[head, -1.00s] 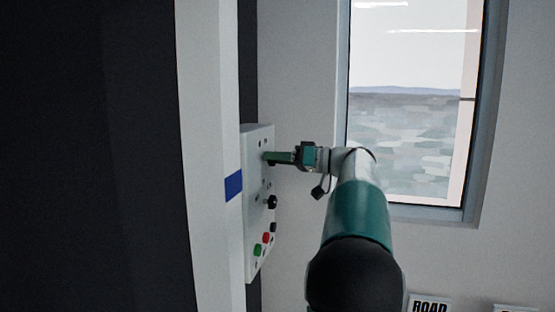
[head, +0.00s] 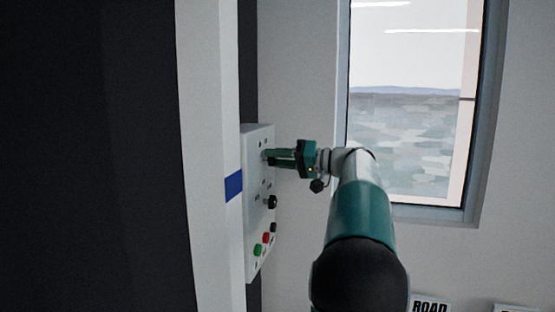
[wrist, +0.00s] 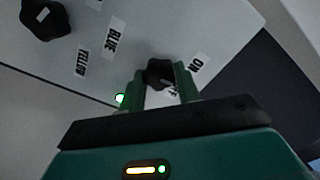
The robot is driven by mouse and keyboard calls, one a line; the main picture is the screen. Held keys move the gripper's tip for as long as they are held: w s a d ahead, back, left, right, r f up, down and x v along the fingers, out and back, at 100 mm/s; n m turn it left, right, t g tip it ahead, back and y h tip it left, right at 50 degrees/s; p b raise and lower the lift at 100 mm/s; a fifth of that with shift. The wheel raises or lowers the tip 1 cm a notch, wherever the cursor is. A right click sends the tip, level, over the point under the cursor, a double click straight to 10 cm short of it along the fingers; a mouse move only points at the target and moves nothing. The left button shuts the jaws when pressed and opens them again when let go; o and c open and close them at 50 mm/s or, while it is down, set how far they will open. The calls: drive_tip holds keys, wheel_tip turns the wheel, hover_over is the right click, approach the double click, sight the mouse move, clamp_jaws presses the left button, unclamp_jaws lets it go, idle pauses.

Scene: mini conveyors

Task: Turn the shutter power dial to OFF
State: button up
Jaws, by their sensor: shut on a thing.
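The shutter power dial (wrist: 160,71) is a dark knob between my fingertips in the wrist view. An ON label (wrist: 196,63) is just right of it, and a small label below it is partly hidden by a finger. My gripper (head: 268,157) is shut on the dial at the upper part of the white control panel (head: 256,180). The fingers hide most of the dial in the head view. I cannot read its pointer clearly.
A lit green lamp (wrist: 120,98) is beside my left finger. Red (head: 265,238) and green (head: 257,250) buttons are lower on the panel. A window (head: 415,110) is to the right.

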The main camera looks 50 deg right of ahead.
drive_tip(key=m, duration=0.3)
drive_tip(key=shift+m, duration=0.4)
drive_tip(key=shift+f+m, duration=0.1)
drive_tip(key=shift+m, duration=1.7)
drive_tip(key=o, duration=1)
drive_tip(key=shift+c, duration=0.2)
drive_tip(key=v, duration=1.3)
drive_tip(key=shift+s+d, duration=0.25)
drive_tip(key=shift+s, duration=0.05)
